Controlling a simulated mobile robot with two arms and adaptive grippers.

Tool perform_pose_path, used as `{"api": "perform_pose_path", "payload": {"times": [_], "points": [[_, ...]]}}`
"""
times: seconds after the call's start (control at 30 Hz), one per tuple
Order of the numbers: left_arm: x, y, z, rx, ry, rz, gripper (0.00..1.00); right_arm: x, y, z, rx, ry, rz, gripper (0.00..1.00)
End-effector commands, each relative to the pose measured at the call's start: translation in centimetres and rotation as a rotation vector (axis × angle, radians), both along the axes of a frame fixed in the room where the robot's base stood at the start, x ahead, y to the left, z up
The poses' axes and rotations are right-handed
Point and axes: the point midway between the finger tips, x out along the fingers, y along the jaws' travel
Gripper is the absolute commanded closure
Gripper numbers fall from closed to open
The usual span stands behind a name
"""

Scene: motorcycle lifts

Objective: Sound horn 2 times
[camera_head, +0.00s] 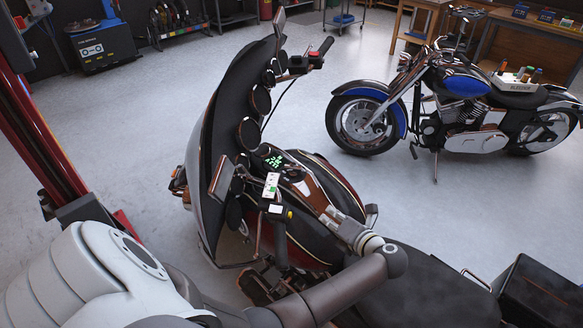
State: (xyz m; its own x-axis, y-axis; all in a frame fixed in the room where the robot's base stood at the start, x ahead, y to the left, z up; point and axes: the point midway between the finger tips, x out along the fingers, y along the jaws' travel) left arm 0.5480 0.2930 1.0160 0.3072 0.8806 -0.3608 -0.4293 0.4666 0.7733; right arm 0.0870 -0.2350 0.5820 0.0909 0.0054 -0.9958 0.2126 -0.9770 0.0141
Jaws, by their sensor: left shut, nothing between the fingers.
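The near motorcycle has a dark fairing (218,130) and two handlebar ends. The far handlebar end (326,46) has a red control (316,62). My left arm comes in from the lower left and bends back over the seat. My left gripper (328,212) is shut and empty above the tank, to the right of the near switch housing and apart from it. My right gripper is out of view.
A white and green box (271,185) and a lit green display (273,160) sit by the handlebar. A blue motorcycle (460,85) stands at the right. A red lift post (40,130) is at the left. Open floor (130,120) lies between.

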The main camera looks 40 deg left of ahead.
Motion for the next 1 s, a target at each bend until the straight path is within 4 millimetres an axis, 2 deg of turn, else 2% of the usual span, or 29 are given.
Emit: {"api": "perform_pose_path", "payload": {"times": [0.03, 0.23, 0.43, 0.63, 1.0], "points": [[-0.4, 0.8, 0.4, 0.004, 0.001, 0.001, 1.0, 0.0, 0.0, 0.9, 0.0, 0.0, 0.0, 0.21], [-1.6, 3.4, 0.0, 0.004, 0.001, 0.001, 1.0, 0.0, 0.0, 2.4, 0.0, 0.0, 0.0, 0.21], [-2.5, 5.1, -0.8, -0.001, -0.001, 0.001, 1.0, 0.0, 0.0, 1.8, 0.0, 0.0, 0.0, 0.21], [-2.8, 5.8, -0.8, 0.0, -0.001, 0.0, 1.0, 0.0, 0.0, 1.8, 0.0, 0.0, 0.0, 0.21], [-2.8, 5.8, -0.8, 0.0, -0.001, 0.0, 1.0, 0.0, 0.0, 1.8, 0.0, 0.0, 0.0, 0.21]]}}
